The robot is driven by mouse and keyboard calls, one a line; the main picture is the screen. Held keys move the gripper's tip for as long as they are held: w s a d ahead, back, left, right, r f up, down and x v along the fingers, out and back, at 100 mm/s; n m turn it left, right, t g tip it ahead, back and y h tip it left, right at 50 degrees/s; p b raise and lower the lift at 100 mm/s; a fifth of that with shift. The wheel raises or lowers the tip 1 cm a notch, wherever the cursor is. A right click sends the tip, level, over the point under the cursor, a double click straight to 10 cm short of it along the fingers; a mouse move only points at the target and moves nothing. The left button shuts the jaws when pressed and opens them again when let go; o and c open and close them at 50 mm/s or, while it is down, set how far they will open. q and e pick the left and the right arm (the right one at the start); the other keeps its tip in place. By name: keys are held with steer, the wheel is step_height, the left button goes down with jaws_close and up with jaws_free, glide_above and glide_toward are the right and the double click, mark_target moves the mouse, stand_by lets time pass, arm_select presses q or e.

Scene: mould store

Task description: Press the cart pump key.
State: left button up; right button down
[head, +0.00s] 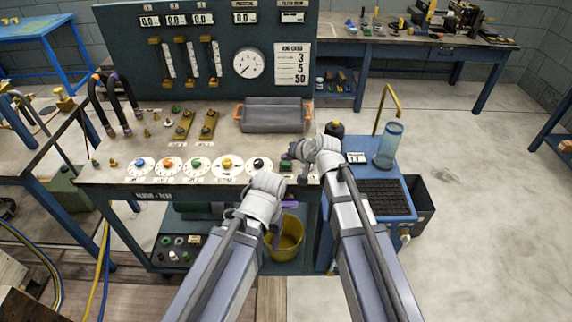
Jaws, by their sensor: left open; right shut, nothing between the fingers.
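The blue cart (392,172) stands at the right end of the bench. On its top is a small pale panel with a dark green key (356,157), which looks like the pump key; its label is too small to read. My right gripper (291,157) is shut and empty, left of that panel, over the bench's right end near a small green button (286,166). I cannot tell whether it touches anything. My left gripper (276,232) is lower, in front of the bench edge and above the yellow bucket. It is open; its fingers are only partly visible.
A clear cylinder (389,145) and yellow handle (386,100) rise from the cart. The bench (110,174) holds dials (197,166), valves and a grey tray (274,115). A yellow bucket (287,240) sits below. The floor to the right is free.

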mark_target(287, 165)
steer(key=shift+f+b, duration=0.45)
steer(key=shift+f, duration=0.05)
stand_by(0.3)
steer(key=shift+r, duration=0.15)
steer(key=shift+r+p, duration=0.8)
steer(key=shift+p, duration=0.1)
step_height(287, 165, up, 6)
steer(key=p, duration=0.6)
